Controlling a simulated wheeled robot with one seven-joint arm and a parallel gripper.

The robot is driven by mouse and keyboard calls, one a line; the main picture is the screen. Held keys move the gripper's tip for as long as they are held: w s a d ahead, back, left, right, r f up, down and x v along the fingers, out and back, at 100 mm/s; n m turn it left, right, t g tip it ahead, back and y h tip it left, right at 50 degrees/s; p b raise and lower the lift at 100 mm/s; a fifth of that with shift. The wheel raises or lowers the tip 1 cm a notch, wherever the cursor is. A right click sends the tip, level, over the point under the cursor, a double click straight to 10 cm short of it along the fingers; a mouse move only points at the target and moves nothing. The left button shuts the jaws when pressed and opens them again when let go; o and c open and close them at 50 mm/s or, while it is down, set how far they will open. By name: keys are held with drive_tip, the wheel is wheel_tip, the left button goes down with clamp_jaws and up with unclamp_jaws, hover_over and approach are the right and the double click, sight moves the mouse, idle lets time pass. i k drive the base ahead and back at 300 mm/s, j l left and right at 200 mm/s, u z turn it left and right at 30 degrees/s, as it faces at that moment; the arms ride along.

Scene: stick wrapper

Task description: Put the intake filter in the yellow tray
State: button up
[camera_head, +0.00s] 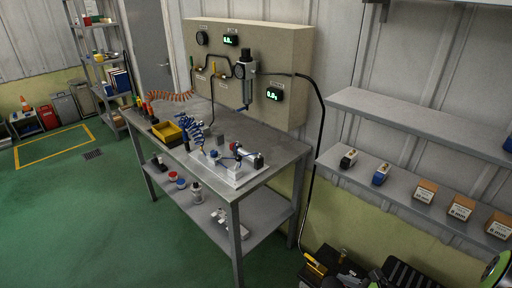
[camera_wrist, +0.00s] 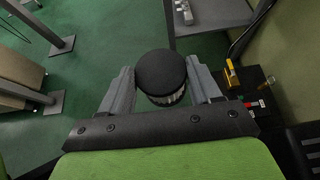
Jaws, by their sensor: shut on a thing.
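The intake filter (camera_wrist: 161,72), a round piece with a flat black top and a light ribbed side, is between the fingers of my gripper (camera_wrist: 160,84) in the wrist view. My gripper is shut on it, one grey finger on each side. The filter's lower side is mostly hidden under its black top. The yellow tray (camera_head: 173,139) sits on the left part of the workbench top in the head view, far from my gripper. Its inside looks dark, and I cannot tell what it holds. I cannot clearly make out the filter in the head view.
The grey workbench (camera_head: 280,158) carries a white fixture block (camera_head: 230,176) and blue coiled hose right of the tray. Screwdrivers stand behind the tray. A wall shelf (camera_head: 385,193) with small boxes is at right. A black hose hangs between bench and shelf.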

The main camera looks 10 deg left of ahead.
sight(168, 133)
drive_tip(key=i+j, duration=0.1)
drive_tip(key=j, duration=0.3)
drive_tip(key=i+j, duration=0.1)
drive_tip(key=j, duration=0.35)
drive_tip(key=i+j, duration=0.1)
drive_tip(key=j, duration=0.3)
drive_tip(key=i+j, duration=0.1)
drive_tip(key=j, duration=0.35)
drive_tip(key=i+j, duration=0.15)
drive_tip(key=j, duration=0.25)
drive_tip(key=i+j, duration=0.1)
drive_tip(key=j, duration=0.35)
drive_tip(key=i+j, duration=0.1)
drive_tip(key=j, duration=0.3)
drive_tip(key=i+j, duration=0.1)
drive_tip(key=j, duration=0.35)
